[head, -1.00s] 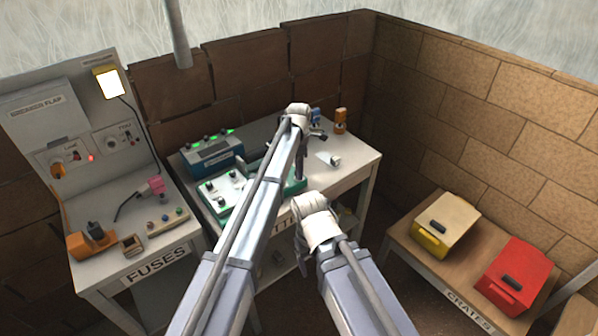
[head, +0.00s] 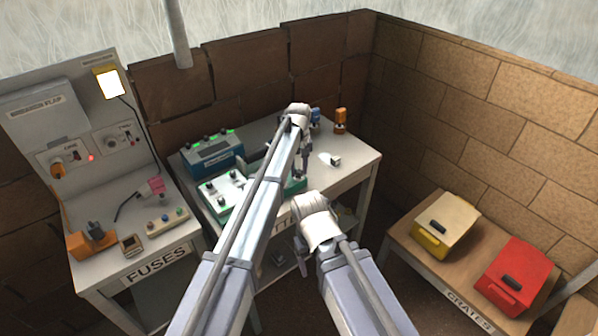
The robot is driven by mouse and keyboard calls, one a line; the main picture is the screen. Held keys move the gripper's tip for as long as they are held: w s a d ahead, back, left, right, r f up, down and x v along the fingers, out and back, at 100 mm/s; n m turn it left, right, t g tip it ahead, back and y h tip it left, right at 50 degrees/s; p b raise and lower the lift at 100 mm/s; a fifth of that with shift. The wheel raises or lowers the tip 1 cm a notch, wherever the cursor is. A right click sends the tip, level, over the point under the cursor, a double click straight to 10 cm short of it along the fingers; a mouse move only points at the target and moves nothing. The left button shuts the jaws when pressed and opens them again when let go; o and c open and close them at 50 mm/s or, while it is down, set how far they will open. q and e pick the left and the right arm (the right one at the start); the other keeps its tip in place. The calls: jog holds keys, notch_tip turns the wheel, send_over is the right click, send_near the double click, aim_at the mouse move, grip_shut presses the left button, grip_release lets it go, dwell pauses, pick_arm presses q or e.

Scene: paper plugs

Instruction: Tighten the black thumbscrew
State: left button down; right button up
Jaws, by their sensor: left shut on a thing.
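My left gripper (head: 302,176) points down at the right end of a green fixture (head: 296,186) on the middle bench. It is shut on a small dark thing there, which appears to be the black thumbscrew; the fingers mostly hide it. My left forearm covers the middle of the fixture. The fixture's left part has a white top plate (head: 219,200) with small black knobs.
A blue device (head: 214,158) with green lights stands behind the fixture. An orange item (head: 340,121) stands at the back right, near a small white item (head: 335,161). A fuse bench (head: 187,232) is left; yellow (head: 431,242) and red (head: 517,276) crates sit right.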

aim_at(299, 171)
pick_arm(q)
jog(key=m, duration=0.6)
jog(key=c, duration=0.6)
grip_release()
jog(key=shift+o, duration=0.2)
jog(key=shift+r, duration=0.1)
notch_tip(299, 171, up, 4)
jog(key=p, duration=0.4)
